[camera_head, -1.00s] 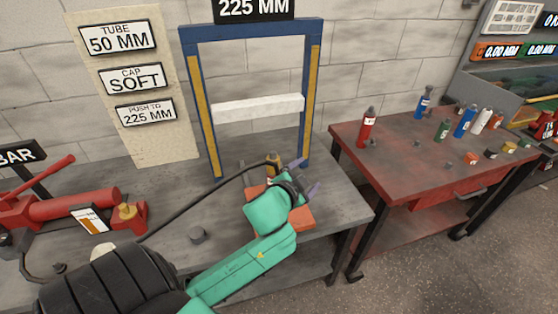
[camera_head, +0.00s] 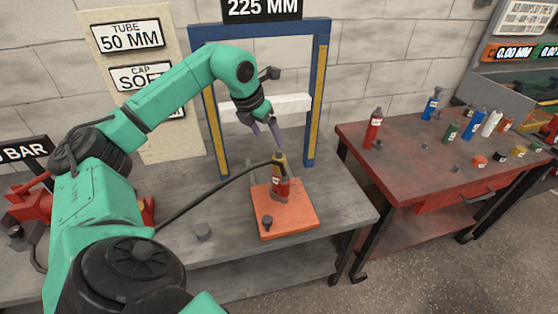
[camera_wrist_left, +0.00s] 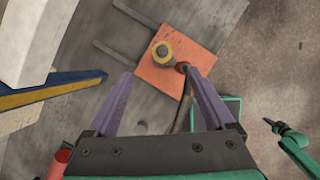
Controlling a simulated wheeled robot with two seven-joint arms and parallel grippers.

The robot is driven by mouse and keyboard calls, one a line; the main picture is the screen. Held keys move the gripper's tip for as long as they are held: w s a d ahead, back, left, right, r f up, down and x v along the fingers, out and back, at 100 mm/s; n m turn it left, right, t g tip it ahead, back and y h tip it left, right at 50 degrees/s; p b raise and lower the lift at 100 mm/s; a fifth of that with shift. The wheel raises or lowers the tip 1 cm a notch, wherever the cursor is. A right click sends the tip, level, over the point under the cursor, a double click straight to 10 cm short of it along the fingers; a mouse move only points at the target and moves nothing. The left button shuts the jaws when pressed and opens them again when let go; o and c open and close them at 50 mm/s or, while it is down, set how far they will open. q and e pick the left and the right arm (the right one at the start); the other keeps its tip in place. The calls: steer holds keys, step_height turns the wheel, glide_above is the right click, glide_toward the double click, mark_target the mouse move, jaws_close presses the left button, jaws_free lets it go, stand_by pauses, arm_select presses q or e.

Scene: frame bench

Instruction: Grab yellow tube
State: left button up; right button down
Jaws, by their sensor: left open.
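In the left wrist view the open fingers (camera_wrist_left: 160,78) lie either side of the space below the yellow top. A green arm with a small dark end (camera_wrist_left: 271,125) shows at the right there, too small to judge.
A blue press frame (camera_head: 322,90) with a white crossbar (camera_head: 300,103) stands close behind the gripper. A black hose (camera_head: 215,192) runs to the tube. A small dark peg (camera_head: 267,223) stands on the plate. Bottles and caps crowd the red table (camera_head: 405,165).

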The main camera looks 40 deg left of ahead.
mark_target(278, 152)
arm_select(q)
steer(key=p+x, duration=0.1)
steer(key=x, duration=0.2)
steer(key=p+x, duration=0.1)
steer(key=x, duration=0.3)
steer(key=p+x, duration=0.1)
steer(key=x, duration=0.2)
steer(key=shift+w+d+f, duration=0.2)
steer(key=shift+w+d, duration=0.1)
steer(key=shift+w, duration=0.15)
steer(key=shift+w+f, duration=0.1)
steer(key=shift+f, duration=0.1)
steer(key=c, duration=1.4)
steer(key=shift+r, duration=0.1)
